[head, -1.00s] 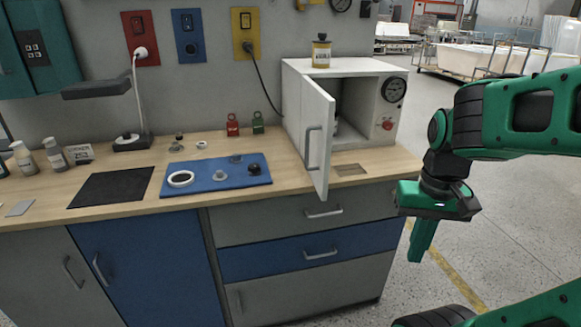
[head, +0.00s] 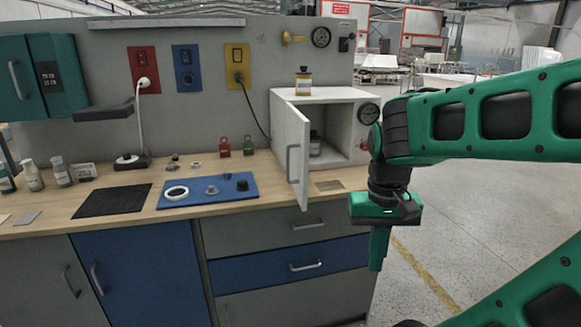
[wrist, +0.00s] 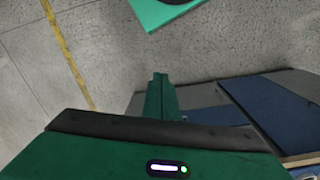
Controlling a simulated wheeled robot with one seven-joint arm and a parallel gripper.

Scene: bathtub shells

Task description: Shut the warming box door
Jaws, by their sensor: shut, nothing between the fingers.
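The white warming box (head: 338,95) stands at the right end of the wooden bench. Its door (head: 292,152) is hinged on the left and stands open, swung out toward the bench front, with a grey bar handle (head: 292,165) on its outer face. A dark bottle (head: 315,143) shows inside the box. My gripper (head: 377,262) is shut and empty, pointing down, to the right of the door and box, off the bench's right end. In the wrist view my gripper's fingers (wrist: 160,85) are together over the floor. Nothing touches the door.
A yellow-labelled bottle (head: 303,81) stands on the box. The bench drawers (head: 290,265) are below. Open floor (head: 460,240) lies to the right.

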